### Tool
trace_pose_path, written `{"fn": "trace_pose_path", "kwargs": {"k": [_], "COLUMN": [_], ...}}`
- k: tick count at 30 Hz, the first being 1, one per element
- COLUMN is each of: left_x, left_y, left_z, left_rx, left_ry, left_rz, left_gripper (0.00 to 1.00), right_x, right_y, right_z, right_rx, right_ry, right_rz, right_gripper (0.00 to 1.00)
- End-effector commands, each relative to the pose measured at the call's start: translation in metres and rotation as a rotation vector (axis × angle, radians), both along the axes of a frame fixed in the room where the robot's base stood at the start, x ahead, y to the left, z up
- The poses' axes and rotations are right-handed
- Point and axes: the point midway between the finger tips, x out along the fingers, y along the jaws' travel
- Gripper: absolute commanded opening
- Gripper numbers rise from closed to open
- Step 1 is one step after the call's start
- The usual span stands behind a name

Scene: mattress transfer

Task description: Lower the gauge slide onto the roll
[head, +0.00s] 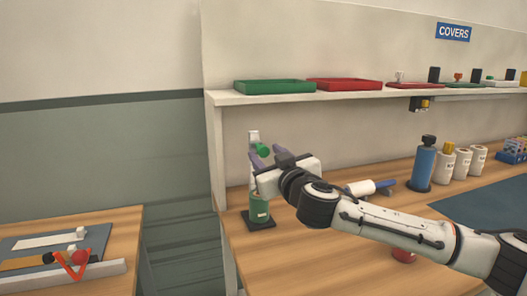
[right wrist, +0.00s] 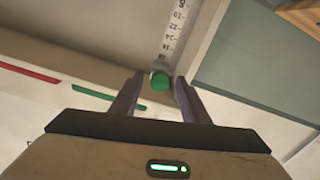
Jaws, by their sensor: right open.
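The gauge slide shows as a green knob (head: 262,149) on a white upright gauge post (head: 253,136) at the back of the bench. In the right wrist view the green knob (right wrist: 161,81) sits between my fingertips, in front of the numbered scale (right wrist: 176,25). My right gripper (head: 267,154) is open, with a finger on either side of the knob; it also shows in the right wrist view (right wrist: 158,84). The green roll (head: 259,208) stands upright on a black base (head: 262,222) below the knob. My gripper hides part of the post. My left gripper is out of view.
A shelf (head: 290,97) with a green tray (head: 273,86) and a red tray (head: 344,84) runs above the bench. A blue bottle (head: 423,168) and several white rolls stand to the right. A lower table (head: 125,222) is at the left.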

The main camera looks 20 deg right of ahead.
Motion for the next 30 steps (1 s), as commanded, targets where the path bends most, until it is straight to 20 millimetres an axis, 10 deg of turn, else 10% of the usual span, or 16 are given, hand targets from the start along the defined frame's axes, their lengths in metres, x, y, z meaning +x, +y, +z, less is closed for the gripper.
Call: {"fn": "trace_pose_path", "kwargs": {"k": [17, 24, 30], "left_x": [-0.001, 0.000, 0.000], "left_y": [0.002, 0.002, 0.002], "left_z": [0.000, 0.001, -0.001], "left_rx": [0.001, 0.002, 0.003], "left_ry": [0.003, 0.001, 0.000], "left_rz": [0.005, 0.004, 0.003], "left_gripper": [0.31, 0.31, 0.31], "right_x": [0.024, 0.024, 0.024], "right_y": [0.001, 0.000, 0.003], "right_z": [0.000, 0.000, -0.002], "right_rx": [0.000, 0.000, 0.000], "right_ry": [0.000, 0.001, 0.000], "right_rz": [0.001, -0.001, 0.002], "right_gripper": [0.42, 0.01, 0.00]}}
